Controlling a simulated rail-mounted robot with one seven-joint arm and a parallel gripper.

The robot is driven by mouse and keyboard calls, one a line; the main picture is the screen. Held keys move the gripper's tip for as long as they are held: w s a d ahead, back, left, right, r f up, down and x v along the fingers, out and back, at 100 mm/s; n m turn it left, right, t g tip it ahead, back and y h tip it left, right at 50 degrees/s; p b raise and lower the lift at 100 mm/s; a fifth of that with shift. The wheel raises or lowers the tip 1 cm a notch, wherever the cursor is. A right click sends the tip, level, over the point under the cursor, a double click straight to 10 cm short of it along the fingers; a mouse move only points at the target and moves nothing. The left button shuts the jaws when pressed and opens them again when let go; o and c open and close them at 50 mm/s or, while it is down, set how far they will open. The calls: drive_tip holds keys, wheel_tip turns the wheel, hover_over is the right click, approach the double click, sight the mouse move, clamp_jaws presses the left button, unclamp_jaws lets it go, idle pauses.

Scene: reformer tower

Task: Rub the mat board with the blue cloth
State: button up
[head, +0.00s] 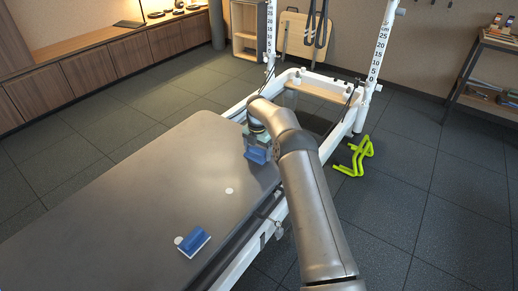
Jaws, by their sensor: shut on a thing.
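The mat board (130,200) is a large, smooth grey-brown slab on the white reformer frame. My gripper (257,142) is over its far right part, close to the right edge. It is shut on the blue cloth (257,156), which shows as a small blue piece below the fingers. The cloth is at or just above the board surface; I cannot tell whether it touches. The fingertips and part of the cloth are hidden by the gripper.
White posts (381,45) rise at the far end. A yellow-green stand (355,157) is on the floor, right.

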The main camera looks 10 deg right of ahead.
drive_tip(key=shift+s+a, duration=0.3)
drive_tip(key=shift+s, duration=0.05)
drive_tip(key=shift+r+p, duration=1.85)
drive_tip(key=shift+r, duration=1.1)
drive_tip(key=shift+r, duration=0.1)
